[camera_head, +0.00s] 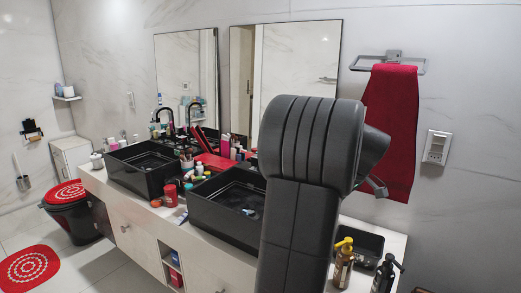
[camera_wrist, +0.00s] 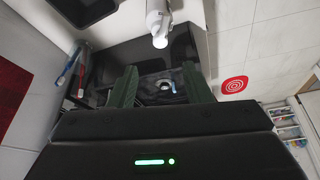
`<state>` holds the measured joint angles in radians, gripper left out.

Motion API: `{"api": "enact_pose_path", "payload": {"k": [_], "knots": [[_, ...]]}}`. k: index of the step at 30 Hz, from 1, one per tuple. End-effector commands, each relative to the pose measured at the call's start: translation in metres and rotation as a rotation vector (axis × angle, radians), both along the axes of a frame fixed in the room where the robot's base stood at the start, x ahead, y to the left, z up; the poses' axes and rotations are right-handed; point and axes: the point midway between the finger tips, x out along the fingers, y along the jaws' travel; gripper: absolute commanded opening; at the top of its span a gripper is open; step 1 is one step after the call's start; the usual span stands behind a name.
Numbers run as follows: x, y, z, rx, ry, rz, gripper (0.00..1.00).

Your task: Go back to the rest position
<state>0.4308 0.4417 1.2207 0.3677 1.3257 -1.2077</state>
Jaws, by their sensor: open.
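My gripper (camera_wrist: 160,68) is open, its two dark green fingers spread apart with nothing held between them. In the wrist view it points toward a black basin (camera_wrist: 150,52), where a small white and blue item (camera_wrist: 165,86) shows between the fingers. In the head view my dark arm rises in front of the right part of the counter, and my gripper cannot be made out there.
Two black vessel sinks (camera_head: 142,168) (camera_head: 228,205) stand on the white counter (camera_head: 120,190). Bottles, a red cup (camera_head: 170,195) and a black tray (camera_head: 362,242) crowd it. Pump bottles (camera_head: 343,262) (camera_head: 385,274) stand near my arm. A red towel (camera_head: 392,130) hangs behind it.

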Motion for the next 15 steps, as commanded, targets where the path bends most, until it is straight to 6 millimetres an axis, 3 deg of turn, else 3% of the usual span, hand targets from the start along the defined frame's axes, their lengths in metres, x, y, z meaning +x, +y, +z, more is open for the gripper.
{"api": "enact_pose_path", "payload": {"k": [5, 6, 15], "knots": [[-0.011, -0.01, 0.035, -0.001, -0.002, -0.002, 0.45], [-0.008, -0.006, 0.02, 0.003, 0.005, 0.001, 0.45], [0.011, 0.01, -0.036, 0.002, 0.004, 0.001, 0.45]]}}
